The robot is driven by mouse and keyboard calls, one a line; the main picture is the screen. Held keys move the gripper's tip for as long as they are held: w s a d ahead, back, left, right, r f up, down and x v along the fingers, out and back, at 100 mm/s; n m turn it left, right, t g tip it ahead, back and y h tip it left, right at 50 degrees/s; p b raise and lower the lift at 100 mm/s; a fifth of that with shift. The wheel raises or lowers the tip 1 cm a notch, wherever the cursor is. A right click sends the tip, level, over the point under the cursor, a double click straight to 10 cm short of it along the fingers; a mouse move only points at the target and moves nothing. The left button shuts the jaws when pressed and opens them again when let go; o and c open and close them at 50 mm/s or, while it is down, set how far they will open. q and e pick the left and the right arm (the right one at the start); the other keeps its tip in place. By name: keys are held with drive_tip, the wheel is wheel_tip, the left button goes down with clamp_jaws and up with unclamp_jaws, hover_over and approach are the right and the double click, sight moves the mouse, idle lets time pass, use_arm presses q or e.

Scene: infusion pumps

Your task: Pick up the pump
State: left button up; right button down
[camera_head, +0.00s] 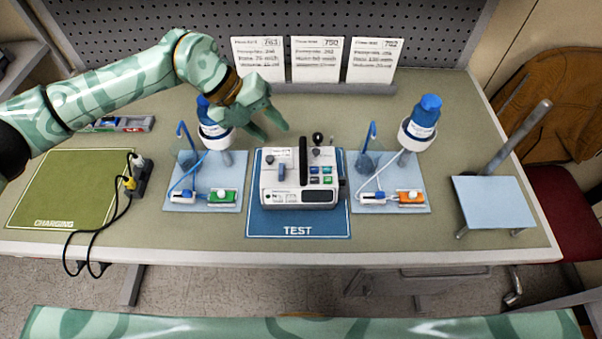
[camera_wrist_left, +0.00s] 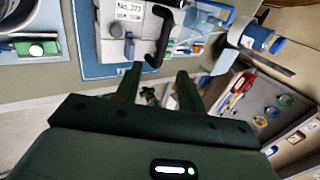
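The pump (camera_head: 300,180) is a white box with a black upright handle (camera_head: 303,160), coloured buttons and a dark display. It sits on the blue TEST mat (camera_head: 298,229) at the middle of the table. In the left wrist view, the pump (camera_wrist_left: 118,48) is at the top, with its label reading No. 273 and its black handle (camera_wrist_left: 161,30) near the fingers. My left gripper (camera_head: 274,133) is above and behind the pump, to the left of the handle in the head view. Its fingers (camera_wrist_left: 157,86) are apart with nothing between them. My right gripper is not in view.
Stands with blue-capped bottles (camera_head: 422,117) and drip lines flank the pump on light blue mats (camera_head: 421,206). Three cards (camera_head: 317,60) stand behind. The green CHARGING mat (camera_head: 62,190) has a black cabled plug block at its edge. A light blue raised plate (camera_head: 494,202) is at right.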

sight(301, 153)
use_arm(q)
drive_tip(key=x, duration=1.2)
drive_tip(key=shift+w+d+b, duration=0.15)
drive_tip(key=shift+d+b, duration=0.2)
drive_tip(key=shift+b, duration=0.05)
clamp_jaws()
drive_tip(key=shift+r, duration=0.1)
idle(0.6)
